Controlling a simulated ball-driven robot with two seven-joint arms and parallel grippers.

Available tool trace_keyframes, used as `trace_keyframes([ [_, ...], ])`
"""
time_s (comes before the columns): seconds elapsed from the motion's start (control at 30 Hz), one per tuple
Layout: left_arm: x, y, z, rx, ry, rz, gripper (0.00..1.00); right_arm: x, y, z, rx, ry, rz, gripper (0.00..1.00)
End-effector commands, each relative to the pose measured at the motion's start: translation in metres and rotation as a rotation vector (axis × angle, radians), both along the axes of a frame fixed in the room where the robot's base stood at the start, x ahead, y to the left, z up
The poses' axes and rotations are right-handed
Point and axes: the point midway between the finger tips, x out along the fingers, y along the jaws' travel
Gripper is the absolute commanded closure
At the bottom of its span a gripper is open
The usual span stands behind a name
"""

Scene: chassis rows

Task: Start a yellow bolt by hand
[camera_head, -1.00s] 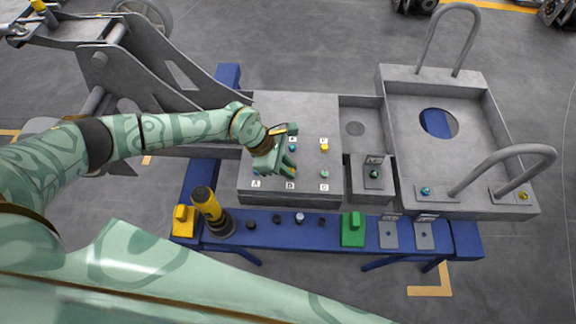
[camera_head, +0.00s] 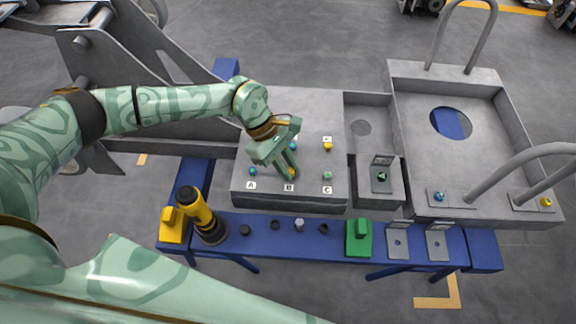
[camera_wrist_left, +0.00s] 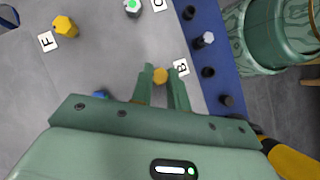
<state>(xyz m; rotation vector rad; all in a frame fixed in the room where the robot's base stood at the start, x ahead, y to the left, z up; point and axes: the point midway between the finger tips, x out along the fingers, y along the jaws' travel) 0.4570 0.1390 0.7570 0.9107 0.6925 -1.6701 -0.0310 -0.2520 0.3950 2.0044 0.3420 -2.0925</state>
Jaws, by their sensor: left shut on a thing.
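My left gripper (camera_head: 289,174) reaches down to the grey plate (camera_head: 240,190) beside label B. In the left wrist view its two fingers (camera_wrist_left: 160,78) are closed on the sides of a yellow bolt (camera_wrist_left: 160,75). That bolt also shows at the fingertips in the head view (camera_head: 292,172). Whether the bolt sits in a hole is hidden by the fingers. A second yellow bolt (camera_head: 328,146) stands at label F, and also shows in the left wrist view (camera_wrist_left: 65,27). My right gripper is not in view.
A blue bolt (camera_head: 253,171) is at A and a green one (camera_head: 327,175) at C. Another blue bolt (camera_head: 293,146) is just behind my gripper. A yellow-black tool (camera_head: 204,217) and a green block (camera_head: 358,238) stand on the blue rail in front. A grey tray with handles is right.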

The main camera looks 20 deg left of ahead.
Motion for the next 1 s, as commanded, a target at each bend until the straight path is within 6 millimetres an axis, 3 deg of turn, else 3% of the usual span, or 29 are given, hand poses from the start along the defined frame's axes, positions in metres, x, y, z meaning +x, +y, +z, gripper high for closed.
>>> trace_keyframes([
  [0.37,0.000,-0.001,0.001,-0.001,-0.001,-0.013,1.00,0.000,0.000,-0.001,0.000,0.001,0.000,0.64],
  [0.4,0.000,-0.001,0.001,-0.001,-0.001,-0.013,0.75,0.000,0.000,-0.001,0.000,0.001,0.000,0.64],
  [0.47,0.000,-0.001,0.001,-0.001,-0.001,-0.012,0.58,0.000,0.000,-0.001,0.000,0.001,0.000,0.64],
  [0.77,0.000,0.000,0.002,0.000,-0.001,-0.011,0.58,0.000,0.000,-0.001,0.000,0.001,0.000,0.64],
  [0.87,0.002,0.005,0.009,0.001,-0.002,-0.010,0.58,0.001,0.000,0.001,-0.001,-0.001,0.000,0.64],
  [1.0,0.007,0.019,0.034,0.002,-0.005,-0.009,0.58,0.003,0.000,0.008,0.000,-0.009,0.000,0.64],
])
